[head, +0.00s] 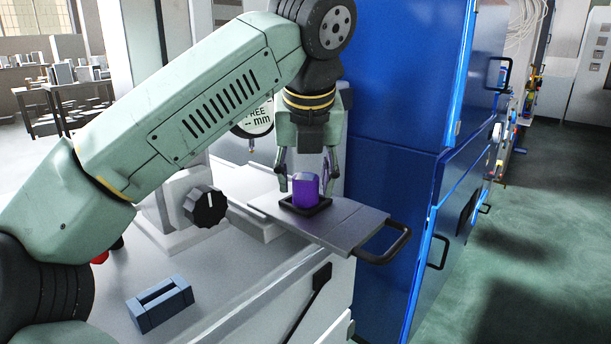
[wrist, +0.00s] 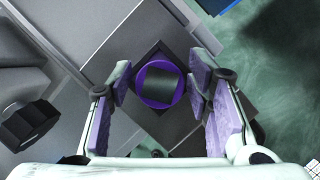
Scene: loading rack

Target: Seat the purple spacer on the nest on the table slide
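The purple spacer (head: 305,188) stands upright in the black square nest (head: 318,209) on the grey table slide (head: 350,226). In the wrist view the spacer (wrist: 160,98) shows from above as a purple ring with a dark centre, inside the dark diamond outline of the nest (wrist: 160,47). My gripper (head: 306,184) points down over the slide with one finger on each side of the spacer. In the wrist view my gripper (wrist: 158,85) is open, with small gaps between its pads and the spacer. The spacer's lower edge is partly hidden by the nest rim.
A black handle (head: 388,245) sticks out from the slide's right end. A tall blue cabinet (head: 395,90) stands close behind and right. A black knob (head: 205,206) is left of the slide. A blue-grey slotted block (head: 160,303) lies on the bench at front left.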

